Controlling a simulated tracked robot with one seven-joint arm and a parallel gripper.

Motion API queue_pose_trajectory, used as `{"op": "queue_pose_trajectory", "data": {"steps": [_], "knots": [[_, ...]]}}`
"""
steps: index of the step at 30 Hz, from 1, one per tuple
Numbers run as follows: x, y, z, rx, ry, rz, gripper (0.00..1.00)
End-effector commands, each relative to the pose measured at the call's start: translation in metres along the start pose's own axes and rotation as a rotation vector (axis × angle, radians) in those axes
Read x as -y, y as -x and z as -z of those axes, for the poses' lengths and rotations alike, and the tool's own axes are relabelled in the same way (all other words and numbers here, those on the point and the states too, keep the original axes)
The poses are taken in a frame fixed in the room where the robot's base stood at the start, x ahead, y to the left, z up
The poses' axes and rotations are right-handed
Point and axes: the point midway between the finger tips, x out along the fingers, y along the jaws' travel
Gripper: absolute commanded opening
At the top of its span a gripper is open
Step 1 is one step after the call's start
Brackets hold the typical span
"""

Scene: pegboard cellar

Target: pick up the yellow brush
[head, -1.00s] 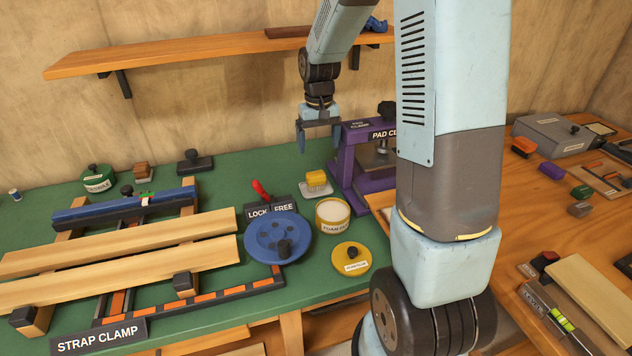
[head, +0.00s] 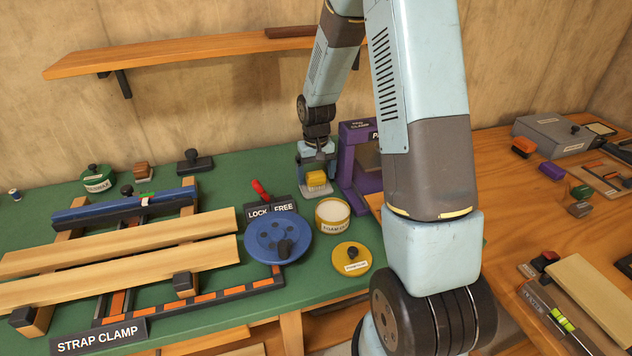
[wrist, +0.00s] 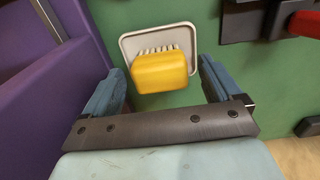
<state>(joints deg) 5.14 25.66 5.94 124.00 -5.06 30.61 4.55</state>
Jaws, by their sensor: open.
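The yellow brush (head: 316,179) rests on a small pale tray (head: 314,194) on the green bench top, beside the purple pad clamp. In the wrist view the yellow brush (wrist: 160,71) shows its yellow back, with pale bristles along its far edge. It sits on the white tray (wrist: 130,46). My gripper (head: 317,165) is lowered just behind the brush. In the wrist view my gripper (wrist: 160,85) is open, with one blue finger on each side of the brush. Gaps show between the fingers and the brush.
The purple pad clamp (head: 357,150) stands close on the right; its purple side (wrist: 50,85) fills the left of the wrist view. The lock/free sign (head: 270,207) with a red lever (head: 259,188), a foam tub (head: 332,214) and a blue wheel (head: 262,236) are nearby.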

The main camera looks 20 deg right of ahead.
Motion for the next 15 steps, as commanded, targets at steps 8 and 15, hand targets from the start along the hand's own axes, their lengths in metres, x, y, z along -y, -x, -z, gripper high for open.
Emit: {"op": "queue_pose_trajectory", "data": {"steps": [8,15], "knots": [[-0.0001,-0.0081,0.0001,-0.001,0.000,0.000,0.92],[-0.0001,-0.0079,0.0001,-0.001,0.000,0.000,0.77]]}}
